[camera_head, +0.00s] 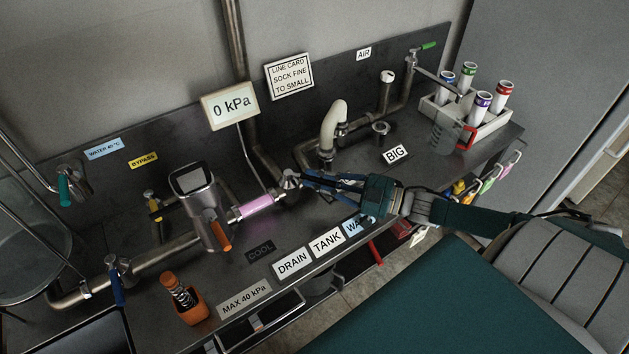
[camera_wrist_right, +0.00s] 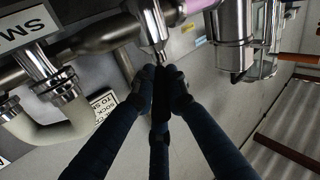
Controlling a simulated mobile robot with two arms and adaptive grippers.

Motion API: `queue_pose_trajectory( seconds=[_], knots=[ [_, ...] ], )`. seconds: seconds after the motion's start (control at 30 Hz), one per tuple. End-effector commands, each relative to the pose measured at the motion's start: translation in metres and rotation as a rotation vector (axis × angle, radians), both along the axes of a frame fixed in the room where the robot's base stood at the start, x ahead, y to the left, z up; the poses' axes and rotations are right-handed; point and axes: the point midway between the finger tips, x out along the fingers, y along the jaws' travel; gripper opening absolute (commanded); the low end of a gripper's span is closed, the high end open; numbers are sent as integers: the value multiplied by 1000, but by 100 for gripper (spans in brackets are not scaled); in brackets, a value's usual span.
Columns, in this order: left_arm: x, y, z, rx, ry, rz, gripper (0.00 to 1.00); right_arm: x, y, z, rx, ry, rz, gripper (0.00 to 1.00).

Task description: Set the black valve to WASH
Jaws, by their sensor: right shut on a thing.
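The black valve's metal body (camera_head: 290,179) sits on the pipe in the middle of the bench in the head view. My right gripper (camera_head: 312,181) reaches it from the right and is shut on its handle. The fingers hide much of the handle in the head view. The labels DRAIN (camera_head: 292,263), TANK (camera_head: 327,242) and WASH (camera_head: 353,226) run along the front; my gripper partly covers WASH. My left gripper is not in view.
A pink tube section (camera_head: 257,206) and a metal housing with an orange handle (camera_head: 203,207) stand left of the valve. A white curved pipe (camera_head: 333,125) rises behind my gripper. The gauge card (camera_head: 229,106) reads 0 kPa. A rack of capped tubes (camera_head: 440,109) stands at the right.

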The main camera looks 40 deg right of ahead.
Motion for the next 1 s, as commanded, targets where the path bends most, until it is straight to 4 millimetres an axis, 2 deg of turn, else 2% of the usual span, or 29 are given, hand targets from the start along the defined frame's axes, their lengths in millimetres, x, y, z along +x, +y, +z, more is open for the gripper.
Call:
queue_pose_trajectory(
  seconds=[0.17, 0.2, 0.27, 0.67, 0.77, 1.0],
  knots=[
    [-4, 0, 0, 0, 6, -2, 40, -1, -1, -4, -4, 8, -4, 0],
    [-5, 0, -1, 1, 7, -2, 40, -1, -1, -4, -4, 8, -4, 20],
    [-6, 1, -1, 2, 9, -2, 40, -1, -1, -4, -4, 8, -4, 32],
    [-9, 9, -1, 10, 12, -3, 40, -6, -4, -2, -2, 4, -3, 32],
    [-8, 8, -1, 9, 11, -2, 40, -17, -12, -3, -3, 7, -3, 32],
    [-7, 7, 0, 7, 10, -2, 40, -59, -40, -5, -4, 10, -3, 32]
  ],
)
